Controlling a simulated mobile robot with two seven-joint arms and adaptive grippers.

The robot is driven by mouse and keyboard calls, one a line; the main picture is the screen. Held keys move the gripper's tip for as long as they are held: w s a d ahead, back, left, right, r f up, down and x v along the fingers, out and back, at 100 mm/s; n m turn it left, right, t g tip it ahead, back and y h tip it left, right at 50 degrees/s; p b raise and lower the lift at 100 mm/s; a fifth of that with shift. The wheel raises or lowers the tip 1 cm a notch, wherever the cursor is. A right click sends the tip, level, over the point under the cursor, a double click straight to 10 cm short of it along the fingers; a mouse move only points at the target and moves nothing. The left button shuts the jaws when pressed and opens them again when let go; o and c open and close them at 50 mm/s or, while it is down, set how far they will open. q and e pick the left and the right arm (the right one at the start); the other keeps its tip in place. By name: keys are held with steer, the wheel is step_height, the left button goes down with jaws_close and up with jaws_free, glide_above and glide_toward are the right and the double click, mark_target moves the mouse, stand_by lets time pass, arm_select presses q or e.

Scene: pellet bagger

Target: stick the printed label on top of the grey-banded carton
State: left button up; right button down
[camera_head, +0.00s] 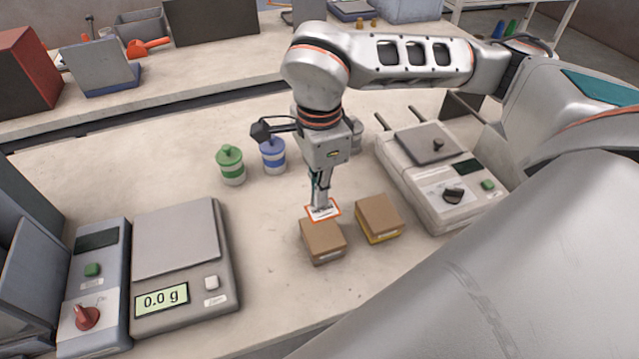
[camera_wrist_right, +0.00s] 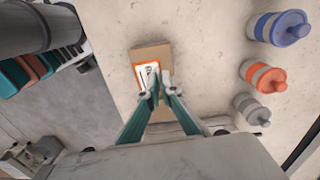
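The printed label (camera_head: 331,209), white with an orange border, is pinched between the closed fingertips of my right gripper (camera_head: 322,207). In the right wrist view the label (camera_wrist_right: 141,77) shows at the fingertips (camera_wrist_right: 154,92), overlapping the left part of a brown carton (camera_wrist_right: 152,53). In the head view that carton (camera_head: 323,240), with a greyish lower band, stands just in front of the label. The label overlaps its back edge; I cannot tell whether they touch. A yellow-banded carton (camera_head: 378,216) stands close to its right. My left gripper is not in view.
A green jar (camera_head: 230,165) and a blue jar (camera_head: 272,156) stand behind the cartons; the wrist view also shows an orange jar (camera_wrist_right: 264,77) and a grey jar (camera_wrist_right: 252,109). A scale (camera_head: 180,245) reading 0.0 g is left, a machine (camera_head: 440,170) right. Bench front is clear.

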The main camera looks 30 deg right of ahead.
mark_target(319, 225)
steer(key=shift+f, duration=0.2)
steer(key=shift+f+b, duration=0.5)
steer(key=shift+f, duration=0.2)
steer(key=shift+f+b, duration=0.35)
steer(key=shift+f, duration=0.25)
steer(key=shift+f+b, duration=0.35)
steer(key=shift+f, duration=0.25)
steer(key=shift+f+b, duration=0.7)
steer(key=shift+f, duration=0.2)
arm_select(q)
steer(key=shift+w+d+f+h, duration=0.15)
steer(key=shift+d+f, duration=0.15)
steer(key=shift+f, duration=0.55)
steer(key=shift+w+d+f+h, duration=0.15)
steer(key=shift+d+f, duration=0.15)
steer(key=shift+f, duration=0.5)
arm_select(e)
steer(key=shift+f, duration=0.3)
arm_select(q)
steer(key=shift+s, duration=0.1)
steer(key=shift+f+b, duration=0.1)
steer(key=shift+b, duration=0.35)
arm_select(e)
steer(key=shift+f, duration=0.25)
